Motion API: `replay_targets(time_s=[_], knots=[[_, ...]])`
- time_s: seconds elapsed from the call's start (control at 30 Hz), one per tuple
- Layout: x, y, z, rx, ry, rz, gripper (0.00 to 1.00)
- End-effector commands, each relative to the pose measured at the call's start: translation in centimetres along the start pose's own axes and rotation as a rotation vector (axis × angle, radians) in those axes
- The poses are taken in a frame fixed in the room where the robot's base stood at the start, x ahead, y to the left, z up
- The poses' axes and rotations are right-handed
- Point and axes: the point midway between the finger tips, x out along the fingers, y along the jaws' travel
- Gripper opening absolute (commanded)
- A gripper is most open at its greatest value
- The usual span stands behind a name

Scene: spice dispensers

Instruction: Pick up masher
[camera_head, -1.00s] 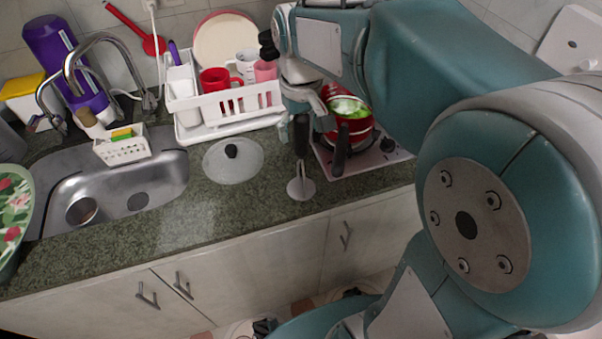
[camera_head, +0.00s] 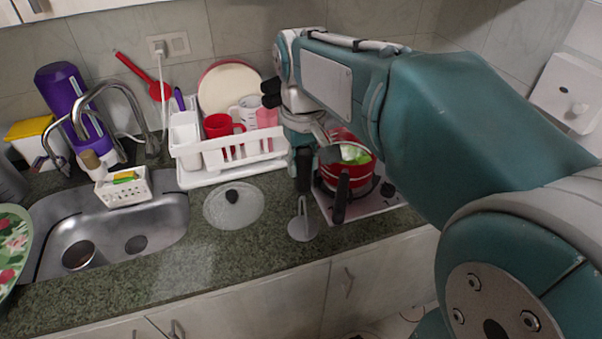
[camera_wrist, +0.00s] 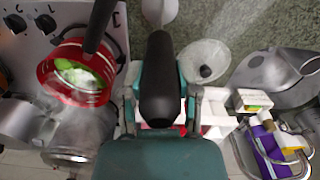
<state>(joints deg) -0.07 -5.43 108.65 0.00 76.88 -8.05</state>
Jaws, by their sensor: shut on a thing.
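The masher (camera_head: 303,229) has a black handle and a round metal foot. It stands upright, foot down, over the counter between the glass lid and the stove; I cannot tell whether the foot touches the counter. My gripper (camera_head: 304,158) is shut on its black handle from above. In the wrist view my gripper (camera_wrist: 160,108) has a finger on each side of the masher's handle (camera_wrist: 160,70). The upper end of the handle is partly hidden by the gripper in the head view.
A red pot (camera_head: 330,172) with green food sits on the stove (camera_head: 385,203), close to the right. A glass lid (camera_head: 233,208) lies to the left. A white dish rack (camera_head: 225,165) stands behind, with a sink (camera_head: 165,225) further left. The front counter is clear.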

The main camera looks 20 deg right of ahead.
Motion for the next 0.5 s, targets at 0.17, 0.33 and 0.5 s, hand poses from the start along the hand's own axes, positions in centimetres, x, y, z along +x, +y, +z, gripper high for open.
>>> replay_targets(time_s=[0.17,0.33,0.5], knots=[[-3.9,-0.6,3.1,-0.001,0.009,0.001,0.0],[-6.0,-1.3,6.4,-0.001,0.007,0.001,0.0],[-7.3,-1.9,9.4,0.0,0.007,0.001,0.0]])
